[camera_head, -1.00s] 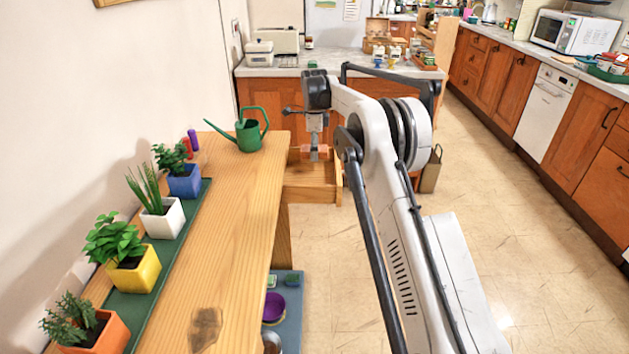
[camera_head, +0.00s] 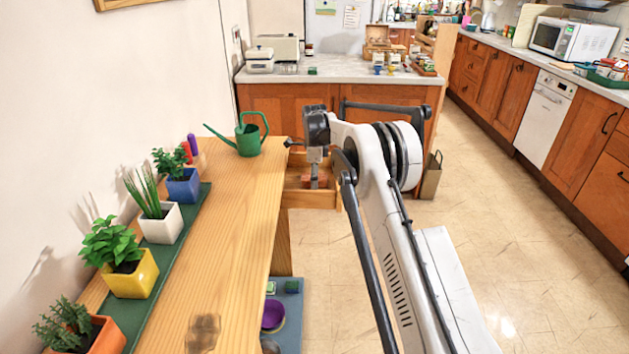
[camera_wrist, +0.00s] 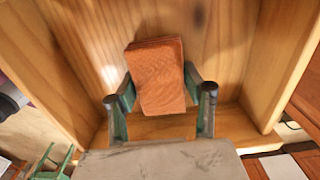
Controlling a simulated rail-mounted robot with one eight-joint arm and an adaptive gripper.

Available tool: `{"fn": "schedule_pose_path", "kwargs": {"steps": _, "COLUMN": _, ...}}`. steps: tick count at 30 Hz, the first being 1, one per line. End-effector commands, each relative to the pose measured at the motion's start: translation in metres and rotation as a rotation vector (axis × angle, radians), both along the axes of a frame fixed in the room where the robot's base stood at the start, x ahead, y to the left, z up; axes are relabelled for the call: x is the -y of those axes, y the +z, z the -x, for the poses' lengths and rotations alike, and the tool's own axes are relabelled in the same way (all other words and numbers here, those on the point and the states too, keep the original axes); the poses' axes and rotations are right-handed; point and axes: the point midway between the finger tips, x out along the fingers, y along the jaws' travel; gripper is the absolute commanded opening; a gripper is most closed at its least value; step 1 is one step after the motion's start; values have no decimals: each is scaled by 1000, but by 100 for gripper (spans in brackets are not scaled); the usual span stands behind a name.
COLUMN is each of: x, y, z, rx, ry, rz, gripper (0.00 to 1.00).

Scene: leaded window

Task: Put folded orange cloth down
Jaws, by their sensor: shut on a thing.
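The folded orange cloth (camera_wrist: 157,75) is a thick textured bundle in the wrist view, between the two fingers of my gripper (camera_wrist: 160,100). My gripper is shut on it. In the head view my gripper (camera_head: 315,178) points down inside an open wooden drawer (camera_head: 312,199) at the end of the wooden bench. The cloth shows there as a small orange patch (camera_head: 308,181) low in the drawer. In the wrist view the drawer's wooden floor and walls (camera_wrist: 232,125) surround the cloth. I cannot tell whether the cloth touches the drawer floor.
The wooden bench (camera_head: 228,235) carries a green watering can (camera_head: 248,138) and a row of potted plants on a green strip (camera_head: 192,218). A purple bowl (camera_head: 273,315) sits on a lower shelf. A brown bag (camera_head: 431,177) stands on the floor. The floor right of my arm is clear.

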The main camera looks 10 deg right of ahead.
Motion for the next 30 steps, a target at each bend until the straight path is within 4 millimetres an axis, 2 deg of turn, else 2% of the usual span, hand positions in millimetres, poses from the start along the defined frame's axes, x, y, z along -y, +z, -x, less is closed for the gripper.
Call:
{"fn": "schedule_pose_path", "kwargs": {"steps": 16, "x": 0, "y": -9, "z": 0, "rx": 0, "ry": 0, "rz": 0, "gripper": 16}}
{"fn": "schedule_pose_path", "kwargs": {"steps": 17, "x": 0, "y": -9, "z": 0, "rx": 0, "ry": 0, "rz": 0, "gripper": 48}}
{"fn": "schedule_pose_path", "kwargs": {"steps": 20, "x": 0, "y": -8, "z": 0, "rx": 0, "ry": 0, "rz": 0, "gripper": 61}}
{"fn": "schedule_pose_path", "kwargs": {"steps": 21, "x": 0, "y": -8, "z": 0, "rx": 0, "ry": 0, "rz": 0, "gripper": 64}}
{"fn": "schedule_pose_path", "kwargs": {"steps": 30, "x": 0, "y": -7, "z": 0, "rx": 0, "ry": 0, "rz": 0, "gripper": 64}}
